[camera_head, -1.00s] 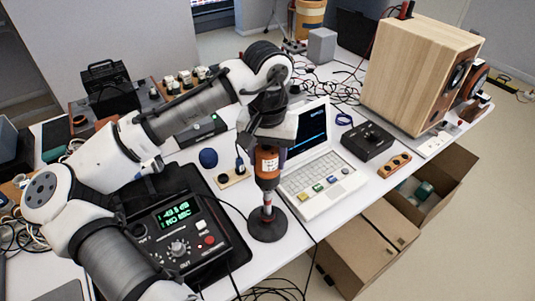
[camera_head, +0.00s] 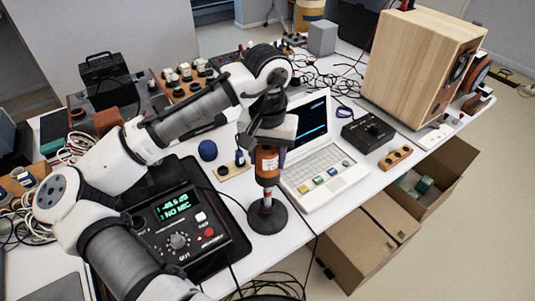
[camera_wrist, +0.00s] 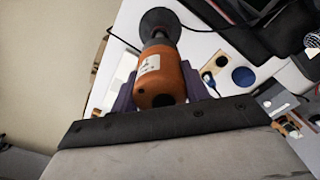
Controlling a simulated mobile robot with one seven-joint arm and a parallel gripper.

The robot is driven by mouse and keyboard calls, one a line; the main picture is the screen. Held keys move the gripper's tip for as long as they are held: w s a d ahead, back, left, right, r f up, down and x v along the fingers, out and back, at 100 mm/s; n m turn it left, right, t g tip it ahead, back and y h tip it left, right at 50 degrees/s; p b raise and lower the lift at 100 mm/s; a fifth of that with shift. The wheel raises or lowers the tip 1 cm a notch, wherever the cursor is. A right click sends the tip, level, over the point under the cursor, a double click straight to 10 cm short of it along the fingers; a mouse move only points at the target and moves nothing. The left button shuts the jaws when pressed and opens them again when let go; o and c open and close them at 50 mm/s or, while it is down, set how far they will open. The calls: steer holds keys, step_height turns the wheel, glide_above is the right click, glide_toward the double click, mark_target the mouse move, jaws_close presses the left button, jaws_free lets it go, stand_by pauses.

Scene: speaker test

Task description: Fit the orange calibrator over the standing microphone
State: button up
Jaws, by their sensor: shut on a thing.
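The orange calibrator (camera_head: 267,161) is held upright in my gripper (camera_head: 268,152), which is shut on it. The wrist view shows the calibrator (camera_wrist: 158,82) between the purple fingers of my gripper (camera_wrist: 160,92). The standing microphone (camera_head: 267,197) rises from a round dark base (camera_head: 267,217) near the table's front edge. The calibrator is directly above the microphone, in line with it. The microphone's top is hidden, so I cannot tell how far the calibrator sits over it. In the wrist view the dark base (camera_wrist: 158,20) shows beyond the calibrator.
A black meter box (camera_head: 185,225) with a green display stands left of the microphone. An open laptop (camera_head: 320,165) stands close on the right. A thin cable runs near the base.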

steer(key=shift+f, duration=0.55)
stand_by(0.4)
steer(key=o, duration=1.3)
steer(key=shift+c, duration=0.2)
